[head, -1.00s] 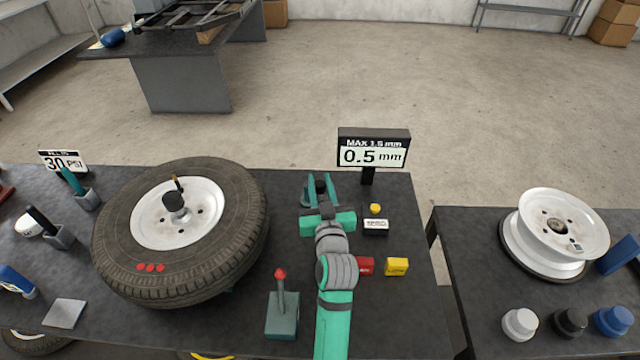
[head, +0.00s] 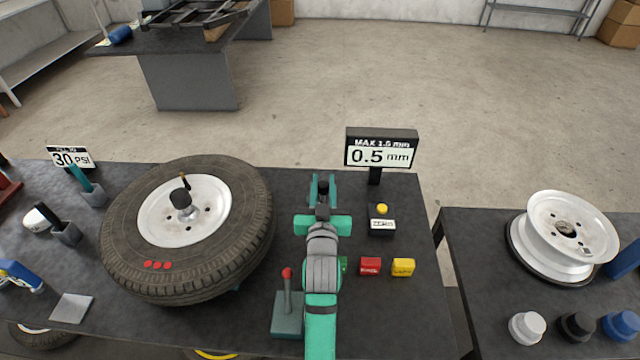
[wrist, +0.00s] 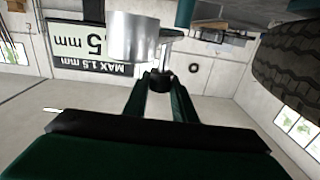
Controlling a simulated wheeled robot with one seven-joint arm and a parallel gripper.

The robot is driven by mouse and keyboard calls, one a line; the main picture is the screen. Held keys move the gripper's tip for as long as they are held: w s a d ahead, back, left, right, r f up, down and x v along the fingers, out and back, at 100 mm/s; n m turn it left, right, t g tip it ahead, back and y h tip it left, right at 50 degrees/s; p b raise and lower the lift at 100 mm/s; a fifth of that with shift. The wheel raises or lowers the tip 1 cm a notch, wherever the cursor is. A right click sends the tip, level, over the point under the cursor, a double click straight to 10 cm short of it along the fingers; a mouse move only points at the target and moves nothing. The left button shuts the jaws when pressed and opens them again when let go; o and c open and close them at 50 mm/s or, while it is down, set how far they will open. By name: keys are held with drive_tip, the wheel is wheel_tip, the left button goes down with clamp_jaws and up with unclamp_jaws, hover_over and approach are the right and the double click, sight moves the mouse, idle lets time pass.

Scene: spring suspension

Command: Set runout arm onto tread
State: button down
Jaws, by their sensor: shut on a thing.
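The tyre (head: 250,235) lies flat on a white wheel on the dark bench, left of my arm. Its ribbed tread faces outward and also shows at the right of the wrist view (wrist: 290,65). My gripper (head: 322,187) is beside the tyre's right side, apart from the tread. In the wrist view its green fingers (wrist: 164,85) are shut on a small dark knob (wrist: 165,78), which seems to be part of the runout arm. A silver cylinder (wrist: 132,42) stands close to the fingers. The rest of the runout arm is hard to make out.
A display (head: 381,150) reads 0.5 mm behind my gripper. A yellow-button box (head: 381,226), a red block (head: 370,267) and a yellow block (head: 403,267) lie to the right. A red-knobbed lever (head: 287,305) stands between tyre and arm. Another bench holds a white rim (head: 570,225).

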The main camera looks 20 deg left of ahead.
drive_tip(key=shift+a+f, duration=0.1)
drive_tip(key=c, duration=1.5)
unclamp_jaws()
drive_tip(key=shift+o, duration=0.2)
drive_tip(key=shift+s, duration=0.15)
drive_tip(key=v, duration=0.7)
drive_tip(key=shift+s, duration=0.15)
